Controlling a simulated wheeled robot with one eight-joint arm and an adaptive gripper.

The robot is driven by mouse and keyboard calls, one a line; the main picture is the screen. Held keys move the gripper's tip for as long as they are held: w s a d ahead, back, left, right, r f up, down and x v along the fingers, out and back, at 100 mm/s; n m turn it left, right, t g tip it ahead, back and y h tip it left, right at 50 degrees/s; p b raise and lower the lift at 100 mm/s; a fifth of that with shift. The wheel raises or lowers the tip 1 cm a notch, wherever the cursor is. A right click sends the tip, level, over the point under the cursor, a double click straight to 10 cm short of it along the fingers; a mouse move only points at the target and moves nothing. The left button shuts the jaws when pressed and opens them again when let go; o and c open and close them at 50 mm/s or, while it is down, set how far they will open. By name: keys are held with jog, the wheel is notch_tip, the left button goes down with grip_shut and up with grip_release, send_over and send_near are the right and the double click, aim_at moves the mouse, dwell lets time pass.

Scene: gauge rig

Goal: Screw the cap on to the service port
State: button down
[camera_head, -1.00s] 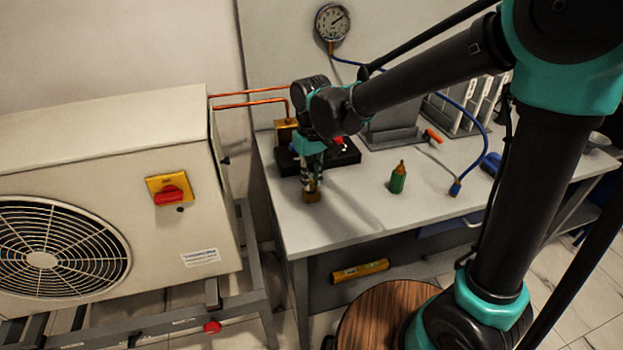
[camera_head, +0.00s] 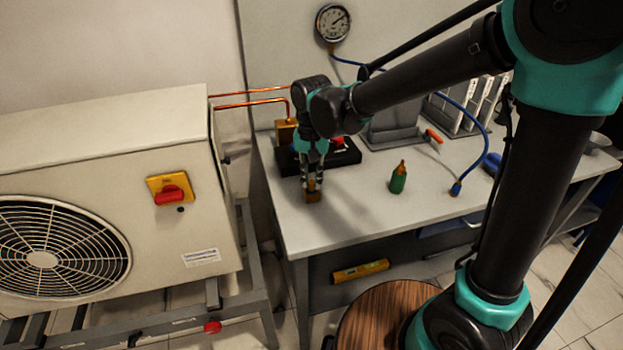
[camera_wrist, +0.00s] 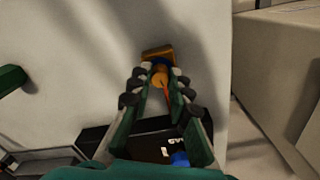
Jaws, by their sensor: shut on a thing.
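My gripper (camera_head: 312,182) points down at the front left of the bench. Its fingers are shut on a small round brass-orange cap (camera_wrist: 159,78), which also shows between the fingertips in the wrist view. A small brass block (camera_head: 313,197) stands on the bench right under the fingertips. In the wrist view the block (camera_wrist: 157,52) shows just beyond the cap, with a bit of blue between them. I cannot tell whether cap and block touch. The black manifold base (camera_head: 347,154) lies behind the gripper. In the wrist view a blue round part (camera_wrist: 180,158) sits on it; the fingers partly hide the base.
A green bottle with an orange tip (camera_head: 398,178) stands to the right on the bench (camera_head: 350,220). A blue hose (camera_head: 481,160) runs from the gauge (camera_head: 333,22) across the bench. The outdoor unit (camera_head: 110,190) stands left, with copper pipes (camera_head: 250,103) behind. The bench front is mostly clear.

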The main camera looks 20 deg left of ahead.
jog(key=shift+w+d+m, duration=0.1)
jog(key=shift+d+m, duration=0.05)
jog(key=shift+m, duration=0.55)
jog(key=m, duration=0.6)
jog(key=shift+d, duration=0.1)
jog(key=c, duration=1.6)
grip_release()
jog(key=o, duration=0.6)
